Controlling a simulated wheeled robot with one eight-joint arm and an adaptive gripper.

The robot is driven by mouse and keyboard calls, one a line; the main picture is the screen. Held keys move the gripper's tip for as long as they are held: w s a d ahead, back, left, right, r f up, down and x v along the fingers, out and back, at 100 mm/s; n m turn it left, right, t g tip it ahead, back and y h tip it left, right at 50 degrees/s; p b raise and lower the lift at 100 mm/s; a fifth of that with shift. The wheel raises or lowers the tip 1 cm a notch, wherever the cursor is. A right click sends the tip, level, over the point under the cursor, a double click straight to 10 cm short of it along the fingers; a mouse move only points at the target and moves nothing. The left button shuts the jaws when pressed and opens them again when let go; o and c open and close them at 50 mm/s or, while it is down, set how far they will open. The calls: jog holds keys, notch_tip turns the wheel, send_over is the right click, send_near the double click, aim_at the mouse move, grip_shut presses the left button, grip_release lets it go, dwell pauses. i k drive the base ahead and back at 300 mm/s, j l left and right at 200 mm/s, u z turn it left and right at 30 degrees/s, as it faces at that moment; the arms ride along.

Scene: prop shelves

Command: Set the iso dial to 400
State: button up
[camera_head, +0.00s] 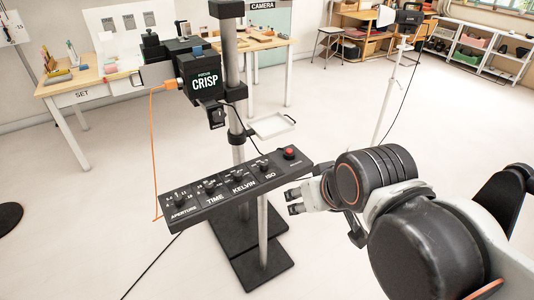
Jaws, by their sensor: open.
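The black control panel (228,192) is mounted on a stand and carries a row of labelled dials: APERTURE, TIME, KELVIN and ISO. The ISO dial (263,165) is the rightmost knob, left of a red button (289,153). The numbers around it are too small to read, so its setting cannot be told. My gripper (291,202) is open and empty, in front of and to the right of the panel's right end. It is apart from the dial. My arm comes in from the lower right.
A small white tray (271,126) is on the stand. An orange cable (153,150) hangs at left. Tables and shelves line the back. The floor at left is mostly clear.

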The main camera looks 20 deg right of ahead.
aim_at(264, 165)
jog(key=i+l, duration=0.7)
jog(key=i, duration=0.15)
